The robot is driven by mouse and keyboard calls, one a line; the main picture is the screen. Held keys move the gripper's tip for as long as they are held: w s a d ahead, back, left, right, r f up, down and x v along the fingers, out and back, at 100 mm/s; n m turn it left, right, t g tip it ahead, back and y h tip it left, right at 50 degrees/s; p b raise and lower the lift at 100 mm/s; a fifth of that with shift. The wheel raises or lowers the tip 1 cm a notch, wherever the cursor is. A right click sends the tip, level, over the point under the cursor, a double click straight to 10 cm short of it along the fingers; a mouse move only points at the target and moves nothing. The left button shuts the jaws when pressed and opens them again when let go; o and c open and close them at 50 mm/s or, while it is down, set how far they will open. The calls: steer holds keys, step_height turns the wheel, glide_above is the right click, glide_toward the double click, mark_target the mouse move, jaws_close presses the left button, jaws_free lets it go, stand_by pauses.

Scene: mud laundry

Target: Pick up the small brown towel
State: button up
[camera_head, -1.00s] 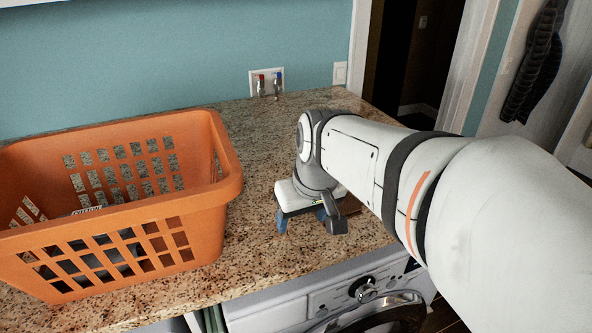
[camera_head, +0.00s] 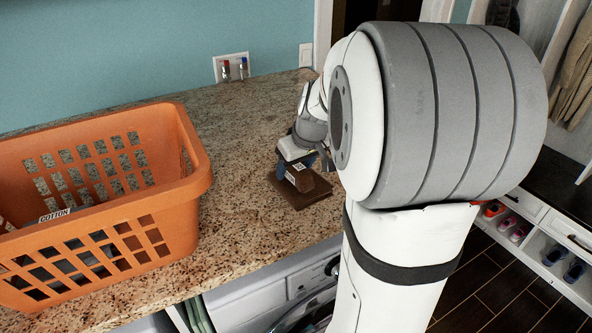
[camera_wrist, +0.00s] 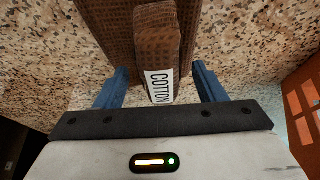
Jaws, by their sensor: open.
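A small brown towel (camera_head: 311,184) lies on the speckled counter near its front edge. It has a flat, wide lower part and a narrower raised part on top. In the wrist view the narrow part of the brown towel (camera_wrist: 156,40) bears a white COTTON label. My gripper (camera_head: 304,168) is just over it, and in the wrist view my gripper (camera_wrist: 159,70) is open. Its blue fingers stand on either side of the labelled end, with gaps showing. My arm covers part of the right side in the head view.
An orange laundry basket (camera_head: 185,215) with a COTTON-labelled item inside stands left on the granite counter (camera_head: 235,130). A washing machine (camera_head: 270,296) is below the front edge. The counter behind the towel is clear up to the wall taps (camera_head: 234,69).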

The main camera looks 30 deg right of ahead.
steer(key=shift+f, duration=0.15)
steer(key=c, duration=1.1)
